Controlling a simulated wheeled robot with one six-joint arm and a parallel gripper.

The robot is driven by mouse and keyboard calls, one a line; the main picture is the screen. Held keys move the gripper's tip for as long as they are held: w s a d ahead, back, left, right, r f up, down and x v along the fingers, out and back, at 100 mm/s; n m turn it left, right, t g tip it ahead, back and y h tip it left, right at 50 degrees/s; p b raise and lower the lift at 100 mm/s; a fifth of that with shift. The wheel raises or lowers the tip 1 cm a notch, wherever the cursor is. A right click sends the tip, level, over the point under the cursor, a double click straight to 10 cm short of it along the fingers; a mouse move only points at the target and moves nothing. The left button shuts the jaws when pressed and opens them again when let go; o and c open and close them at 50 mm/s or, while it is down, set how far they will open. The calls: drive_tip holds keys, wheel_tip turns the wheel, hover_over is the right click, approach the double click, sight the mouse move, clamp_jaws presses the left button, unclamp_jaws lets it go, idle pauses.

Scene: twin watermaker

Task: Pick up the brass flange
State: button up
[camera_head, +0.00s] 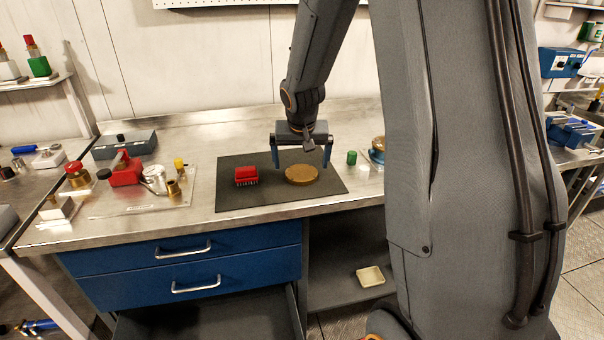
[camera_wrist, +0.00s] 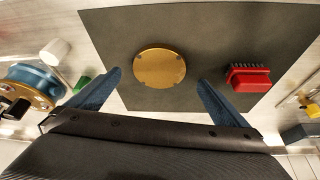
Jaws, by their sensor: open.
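The brass flange (camera_head: 301,174) is a flat round gold disc lying on a dark mat (camera_head: 230,200) on the metal workbench. In the wrist view the flange (camera_wrist: 159,68) shows whole, with small dark holes near its rim. My gripper (camera_head: 302,164) is open, with its two blue fingers pointing down above the mat, just behind and over the flange. In the wrist view my gripper's fingertips (camera_wrist: 158,80) stand apart on either side of the flange's near edge. Nothing is between the fingers, and the flange appears untouched.
A red brush (camera_head: 246,175) lies on the mat left of the flange. A green cylinder (camera_head: 352,157) and a blue-and-brass part (camera_head: 377,150) stand right of the mat. A clear plate (camera_head: 140,200) with a red valve (camera_head: 125,172) and fittings is at left.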

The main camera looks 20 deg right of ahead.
sight(301, 172)
drive_tip(key=shift+p+x, duration=0.3)
drive_tip(key=shift+x, duration=1.65)
drive_tip(key=shift+s, duration=0.1)
drive_tip(key=c, duration=2.1)
drive_tip(key=shift+o, duration=0.2)
drive_tip(key=shift+d+r, duration=0.1)
